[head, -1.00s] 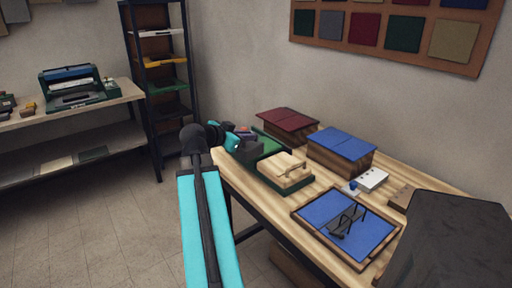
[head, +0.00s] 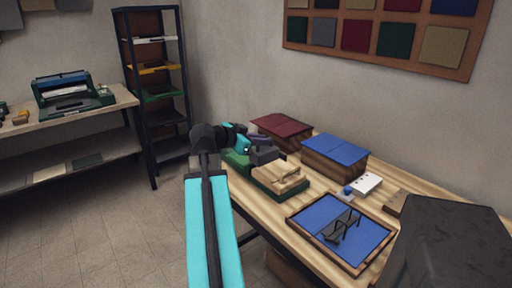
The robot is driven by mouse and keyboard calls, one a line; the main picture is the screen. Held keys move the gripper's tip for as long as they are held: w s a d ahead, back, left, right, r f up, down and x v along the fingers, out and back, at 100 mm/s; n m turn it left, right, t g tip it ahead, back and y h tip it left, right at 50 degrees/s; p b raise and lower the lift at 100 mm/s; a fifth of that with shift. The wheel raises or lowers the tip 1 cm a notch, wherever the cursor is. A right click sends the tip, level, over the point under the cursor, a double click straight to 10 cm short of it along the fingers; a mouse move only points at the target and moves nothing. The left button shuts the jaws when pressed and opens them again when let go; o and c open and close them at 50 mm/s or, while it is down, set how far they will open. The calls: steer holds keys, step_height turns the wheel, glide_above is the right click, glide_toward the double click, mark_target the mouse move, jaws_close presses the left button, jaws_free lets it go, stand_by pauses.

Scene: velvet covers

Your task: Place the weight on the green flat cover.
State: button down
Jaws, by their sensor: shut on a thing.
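My gripper (head: 259,148) is over the left end of the wooden table, at the end of my teal and black arm. It appears shut on a dark grey block, the weight (head: 266,156); the fingers are small and partly hidden. A green flat cover (head: 236,159) lies on the table just left of and below the gripper, partly hidden by my arm. The weight appears beside or over its right edge; I cannot tell whether it touches.
A wooden block with a handle (head: 279,176) sits on a green base right beside the weight. Red-topped (head: 281,124) and blue-topped (head: 335,149) boxes stand behind. A blue tray (head: 317,213) holding dark glasses (head: 341,227) is at the front right.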

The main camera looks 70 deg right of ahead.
steer(key=w+d+f+p, duration=0.1)
steer(key=w+d+p, duration=0.1)
steer(key=w+d, duration=0.7)
steer(key=d, duration=0.3)
steer(key=shift+w+d, duration=0.2)
steer(key=shift+w, duration=0.15)
stand_by(0.4)
steer(key=shift+f, duration=0.1)
steer(key=shift+f+p, duration=0.35)
steer(key=shift+f, duration=1.35)
steer(key=c, duration=2.3)
jaws_free()
steer(key=shift+a+f, duration=0.1)
steer(key=shift+f, duration=0.1)
steer(key=o, duration=0.5)
steer(key=shift+a+r, duration=0.1)
steer(key=shift+a, duration=0.05)
